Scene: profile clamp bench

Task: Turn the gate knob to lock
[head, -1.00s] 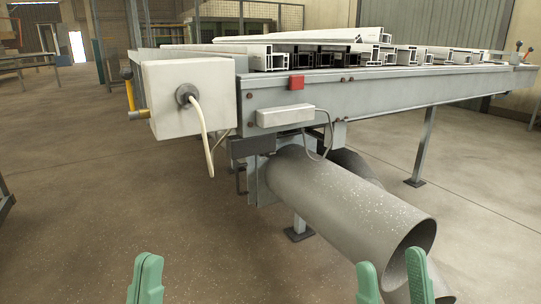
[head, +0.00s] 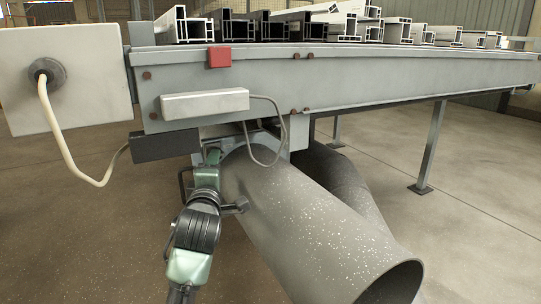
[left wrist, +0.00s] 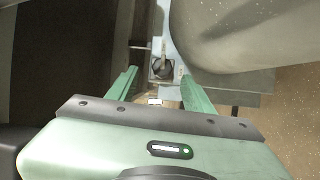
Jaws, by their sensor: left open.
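A dark round knob (left wrist: 162,68), which looks like the gate knob, sits on a narrow grey plate in the left wrist view, just beyond my fingertips. My left gripper (left wrist: 158,84) is open, its two green fingers apart on either side of the line to the knob, not visibly touching it. In the head view my left gripper (head: 212,156) reaches up under the bench beside the large grey pipe, and the knob is hidden there. My right gripper is not in view.
The large grey pipe (head: 300,225) lies close to the right of my left arm. Above are a dark box (head: 165,146), a white box with a cable (head: 205,103) and the bench beam (head: 400,80). Profiles (head: 300,30) lie on top. The floor at left is free.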

